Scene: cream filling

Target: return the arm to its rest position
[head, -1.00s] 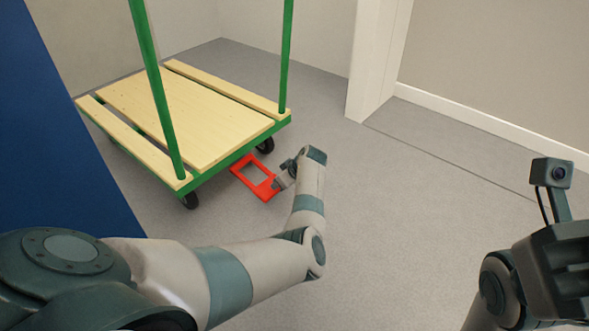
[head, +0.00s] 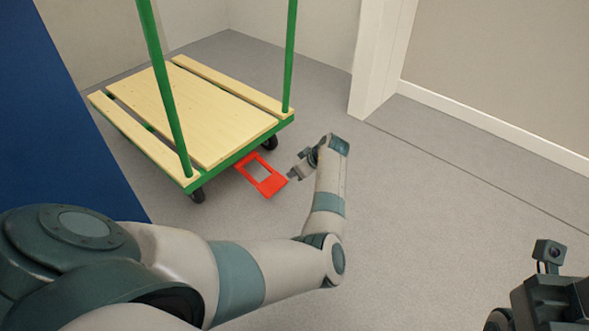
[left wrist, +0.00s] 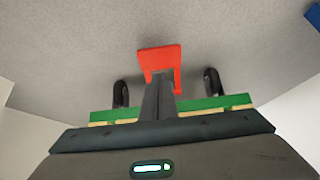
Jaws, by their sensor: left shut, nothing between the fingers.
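My left arm reaches out from the left in the head view, and its gripper (head: 294,176) is shut and empty. It is just right of a red frame-shaped piece (head: 273,186) at the front edge of the cart, and looks slightly apart from it. In the left wrist view the shut fingers (left wrist: 159,82) point toward the red piece (left wrist: 160,57). My right arm (head: 548,290) shows at the lower right corner in the head view. Its fingertips are outside the frame.
A cart (head: 205,115) with a wooden deck, green posts and black wheels stands behind the red piece. A blue panel (head: 60,120) is at the left. A white door frame (head: 375,60) stands at the back. The grey floor to the right is clear.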

